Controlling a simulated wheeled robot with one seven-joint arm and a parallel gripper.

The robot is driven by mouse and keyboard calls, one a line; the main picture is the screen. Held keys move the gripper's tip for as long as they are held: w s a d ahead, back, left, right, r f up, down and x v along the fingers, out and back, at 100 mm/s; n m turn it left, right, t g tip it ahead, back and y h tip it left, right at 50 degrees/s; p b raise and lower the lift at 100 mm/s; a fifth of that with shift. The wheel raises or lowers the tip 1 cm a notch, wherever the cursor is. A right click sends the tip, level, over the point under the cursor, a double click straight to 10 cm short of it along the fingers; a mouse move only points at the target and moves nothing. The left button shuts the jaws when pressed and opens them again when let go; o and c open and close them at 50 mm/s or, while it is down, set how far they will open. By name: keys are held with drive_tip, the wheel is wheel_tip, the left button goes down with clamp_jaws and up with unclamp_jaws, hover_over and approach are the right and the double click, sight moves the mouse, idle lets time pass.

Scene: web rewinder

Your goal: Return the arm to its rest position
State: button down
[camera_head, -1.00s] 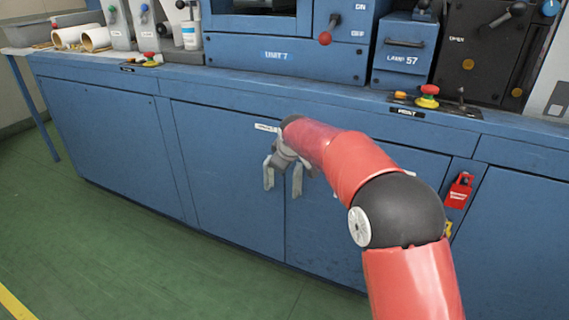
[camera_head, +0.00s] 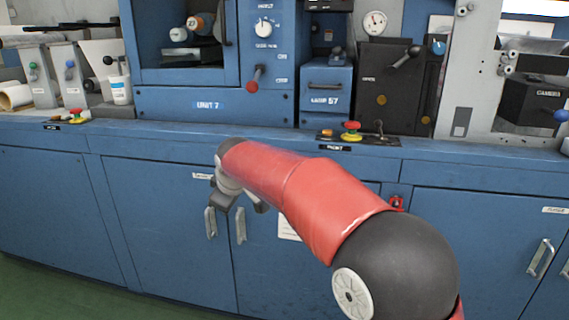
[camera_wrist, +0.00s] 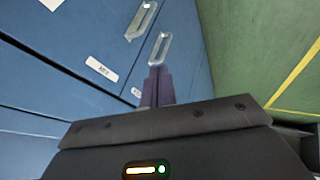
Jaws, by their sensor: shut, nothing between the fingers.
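My red arm (camera_head: 335,205) reaches out in front of the blue cabinet (camera_head: 165,235), bent at the black joint. My gripper (camera_wrist: 157,88) is shut and empty; its two dark fingers lie together in the wrist view. In the head view the gripper (camera_head: 232,195) is partly hidden by the arm and appears just above two door handles. The left handle (camera_head: 210,222) and the right handle (camera_head: 241,226) also show ahead of the fingers in the wrist view. I cannot tell from these frames whether the fingers touch the doors.
A counter (camera_head: 185,139) runs above the doors. A red emergency button (camera_head: 351,130) and a red-knobbed lever (camera_head: 254,78) are on the machine. A red tag (camera_head: 397,203) hangs at right. Green floor (camera_wrist: 240,45) beside the cabinet is clear.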

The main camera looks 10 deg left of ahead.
drive_tip(key=s+d+r+m+h, duration=0.15)
drive_tip(key=s+d+m, duration=0.35)
drive_tip(key=d, duration=0.7)
drive_tip(key=s+d+r+m+h, duration=0.1)
drive_tip(key=s+d+r+m, duration=0.15)
drive_tip(key=s+d, duration=0.7)
drive_tip(key=s+d+f+m, duration=0.4)
drive_tip(key=s+d, duration=0.4)
drive_tip(key=s+d+f+m+h, duration=0.1)
drive_tip(key=s+d+f+m, duration=0.2)
drive_tip(key=s+d, duration=0.5)
drive_tip(key=shift+s+f+m+g, duration=0.3)
drive_tip(key=shift+f+m+g, duration=0.1)
drive_tip(key=shift+f, duration=0.35)
